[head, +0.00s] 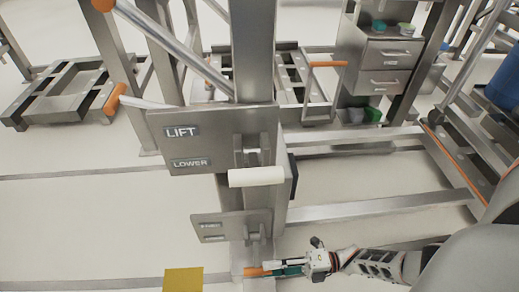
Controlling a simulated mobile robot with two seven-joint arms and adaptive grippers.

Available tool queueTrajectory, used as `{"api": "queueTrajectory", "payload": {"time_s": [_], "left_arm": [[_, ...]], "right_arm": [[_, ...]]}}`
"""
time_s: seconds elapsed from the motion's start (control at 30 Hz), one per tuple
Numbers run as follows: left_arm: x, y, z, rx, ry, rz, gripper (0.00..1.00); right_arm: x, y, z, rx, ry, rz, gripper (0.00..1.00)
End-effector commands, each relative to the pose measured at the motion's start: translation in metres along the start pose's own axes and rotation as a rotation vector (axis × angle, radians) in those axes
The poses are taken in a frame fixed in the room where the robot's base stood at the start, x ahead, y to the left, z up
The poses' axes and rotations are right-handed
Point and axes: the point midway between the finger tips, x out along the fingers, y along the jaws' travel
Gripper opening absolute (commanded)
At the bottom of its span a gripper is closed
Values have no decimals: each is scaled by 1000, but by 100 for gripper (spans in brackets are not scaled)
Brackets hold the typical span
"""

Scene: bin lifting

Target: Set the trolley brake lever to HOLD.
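A steel plate (228,228) with two small labels, too small to read, is low on the central post. Just below it an orange-tipped lever (256,271) points left near the post's foot. I take this for the brake lever, but cannot read its setting. My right gripper (288,268) comes in from the lower right, its fingers beside the orange tip. Whether the fingers are closed on the lever is too small to tell. My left gripper is not in view.
Above is a larger plate (210,141) marked LIFT and LOWER, with a white handle (256,177). A yellow block or patch (183,281) is at the bottom. A drawer cabinet (385,68) stands behind right. A low steel frame (62,92) is at left. Floor is clear left of the post.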

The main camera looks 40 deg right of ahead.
Motion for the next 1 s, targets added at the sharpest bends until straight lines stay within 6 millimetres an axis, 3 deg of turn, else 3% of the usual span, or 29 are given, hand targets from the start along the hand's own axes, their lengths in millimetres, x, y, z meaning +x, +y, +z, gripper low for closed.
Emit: {"api": "queueTrajectory", "payload": {"time_s": [0.2, 0.4, 1.0], "left_arm": [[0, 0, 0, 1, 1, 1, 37], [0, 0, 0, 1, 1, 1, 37], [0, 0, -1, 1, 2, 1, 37]], "right_arm": [[-44, 0, 1, 0, -1, -3, 36], [-66, 0, 1, -1, -1, -1, 36], [-71, 0, 1, -1, -1, 0, 36]]}}
